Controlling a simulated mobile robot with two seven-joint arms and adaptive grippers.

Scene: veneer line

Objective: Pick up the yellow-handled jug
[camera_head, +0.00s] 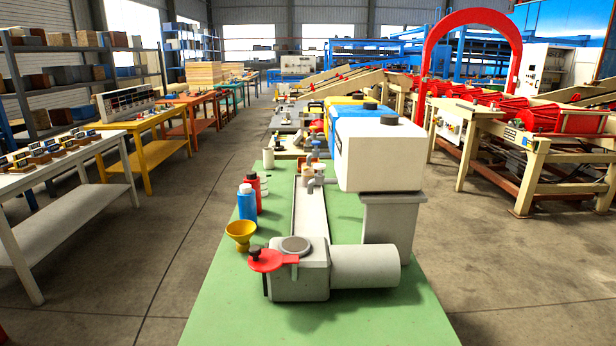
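I cannot make out a jug with a yellow handle in the head view. A yellow funnel-shaped thing (240,234) stands at the left edge of the green tabletop (222,300). Close behind it stand a blue bottle (247,204) and a red bottle (254,188), with a pale container partly hidden beside them. A small whitish container (268,159) stands farther back, its details too small to tell. Neither of my grippers shows.
A grey machine with a cylinder (365,267) and red lever (274,260) fills the table's near middle. A white tank (378,155) stands on a grey pedestal at right.

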